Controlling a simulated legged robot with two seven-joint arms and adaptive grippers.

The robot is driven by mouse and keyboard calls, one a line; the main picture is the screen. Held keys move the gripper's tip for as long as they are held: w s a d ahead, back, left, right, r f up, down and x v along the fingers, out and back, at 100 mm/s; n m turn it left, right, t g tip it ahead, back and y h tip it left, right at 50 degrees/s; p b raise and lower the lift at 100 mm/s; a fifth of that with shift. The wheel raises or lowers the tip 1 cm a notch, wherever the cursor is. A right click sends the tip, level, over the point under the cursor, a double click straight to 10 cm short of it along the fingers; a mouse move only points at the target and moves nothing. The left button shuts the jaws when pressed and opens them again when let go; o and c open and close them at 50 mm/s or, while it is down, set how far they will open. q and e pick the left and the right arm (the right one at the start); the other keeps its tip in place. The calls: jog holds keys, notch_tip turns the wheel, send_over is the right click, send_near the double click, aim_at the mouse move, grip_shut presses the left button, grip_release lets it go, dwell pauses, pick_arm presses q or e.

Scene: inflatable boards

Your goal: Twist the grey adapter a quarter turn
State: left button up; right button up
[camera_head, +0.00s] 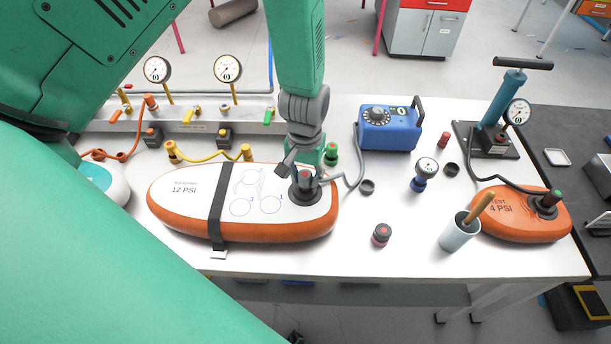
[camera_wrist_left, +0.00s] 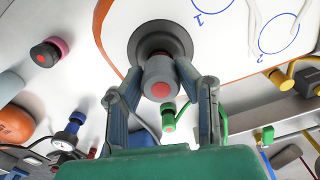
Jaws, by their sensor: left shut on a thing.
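The grey adapter (camera_wrist_left: 158,72) with a red disc on its end sits in the dark round valve (camera_wrist_left: 150,44) of the white-and-orange board. In the head view the adapter (camera_head: 305,178) stands upright on the right part of the board marked 12 PSI (camera_head: 185,210). My left gripper (camera_wrist_left: 160,85) comes down from above, its two fingers closed on either side of the adapter. It also shows in the head view (camera_head: 304,165), where it partly hides the adapter. A grey hose (camera_head: 350,181) runs from the blue pump toward the adapter; its join is unclear. My right gripper is not in view.
The blue pump box (camera_head: 388,128) stands behind right. A green-topped fitting (camera_head: 331,154) is close to my gripper. A red-topped cap (camera_head: 381,235), a gauge fitting (camera_head: 424,174) and a cup (camera_head: 459,231) stand right. A black strap (camera_head: 218,205) crosses the board.

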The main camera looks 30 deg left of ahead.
aim_at(306, 174)
pick_arm(q)
jog(key=shift+w+r, duration=0.15)
jog(key=shift+r, duration=1.35)
jog(key=shift+r, duration=1.95)
